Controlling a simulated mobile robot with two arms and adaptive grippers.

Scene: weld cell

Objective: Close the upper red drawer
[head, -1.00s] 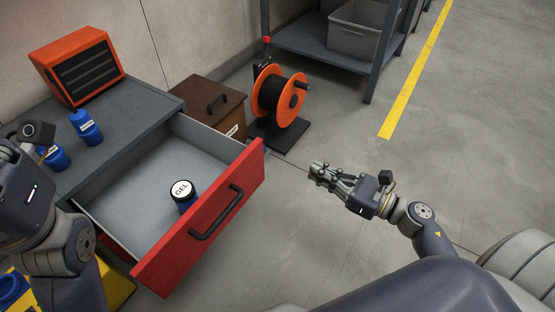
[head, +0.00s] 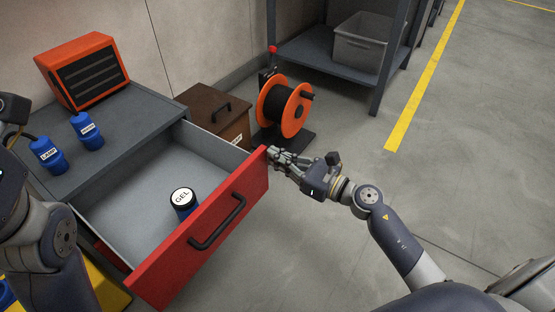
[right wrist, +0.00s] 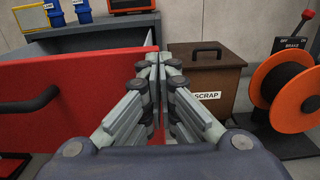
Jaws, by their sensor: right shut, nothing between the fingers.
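The upper red drawer (head: 165,268) stands pulled far out of the grey cabinet (head: 100,135). Its red front has a black bar handle (head: 218,222), and a blue jar labelled GEL (head: 184,203) stands inside. My right gripper (head: 272,152) is shut and empty at the far right end of the drawer front, near its upper corner; I cannot tell whether it touches. In the right wrist view the shut fingertips (right wrist: 157,60) are at the red front's right edge, with the handle off to the left. My left arm is at the left edge of the head view; its fingers are not visible.
Two blue containers (head: 88,131) and an orange-framed box (head: 80,70) stand on the cabinet. A brown SCRAP box (head: 215,112) and an orange cable reel (head: 285,105) stand behind the drawer's far end. Floor to the right (head: 470,190) is clear.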

